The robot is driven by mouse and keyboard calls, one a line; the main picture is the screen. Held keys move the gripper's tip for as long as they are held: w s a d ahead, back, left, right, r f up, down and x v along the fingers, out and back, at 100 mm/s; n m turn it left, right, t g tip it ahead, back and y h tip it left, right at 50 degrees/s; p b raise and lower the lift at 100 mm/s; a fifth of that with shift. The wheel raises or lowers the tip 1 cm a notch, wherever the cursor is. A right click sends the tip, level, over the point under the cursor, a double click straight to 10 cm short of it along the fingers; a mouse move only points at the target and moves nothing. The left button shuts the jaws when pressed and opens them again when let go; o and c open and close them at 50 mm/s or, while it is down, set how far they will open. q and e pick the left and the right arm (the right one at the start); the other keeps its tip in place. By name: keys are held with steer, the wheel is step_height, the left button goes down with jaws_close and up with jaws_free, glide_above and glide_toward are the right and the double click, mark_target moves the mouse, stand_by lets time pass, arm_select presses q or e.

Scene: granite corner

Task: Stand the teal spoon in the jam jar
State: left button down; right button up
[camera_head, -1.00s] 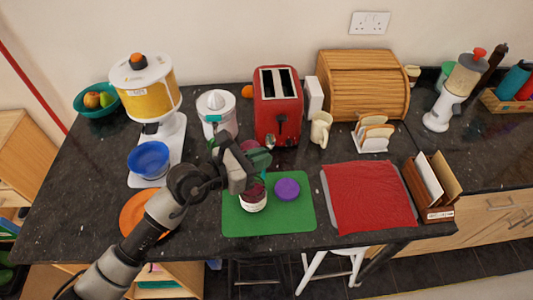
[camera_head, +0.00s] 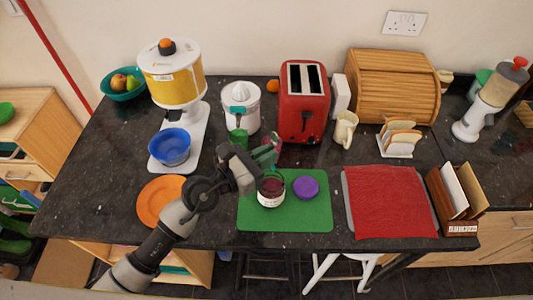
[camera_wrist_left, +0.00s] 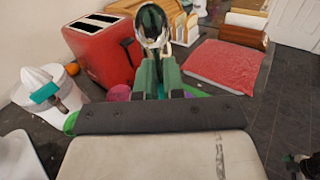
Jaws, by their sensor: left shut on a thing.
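My left gripper (camera_head: 268,153) is shut on the spoon, above and slightly behind the jam jar in the head view. In the left wrist view the spoon's shiny bowl (camera_wrist_left: 151,24) sticks out beyond the green fingers (camera_wrist_left: 159,75); the fingers hide most of its handle. The open jam jar (camera_head: 271,191), dark red inside with a pale label, stands upright on a green mat (camera_head: 318,218). The spoon is apart from the jar.
A purple lid (camera_head: 306,187) lies beside the jar. A green cup (camera_head: 238,142), a white juicer (camera_head: 241,104) and a red toaster (camera_head: 304,105) stand behind. An orange plate (camera_head: 160,200) is left, a red mat (camera_head: 390,202) right. The counter's front strip is clear.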

arm_select(q)
step_height(320, 180, down, 9)
steer(key=b, duration=0.7)
steer(key=shift+f+b, duration=0.15)
steer(key=shift+b, duration=0.25)
steer(key=c, duration=1.1)
jaws_free()
steer(key=shift+c, duration=0.2)
steer(key=b+v, duration=0.3)
steer(key=v, duration=0.7)
steer(key=shift+s+a, duration=0.3)
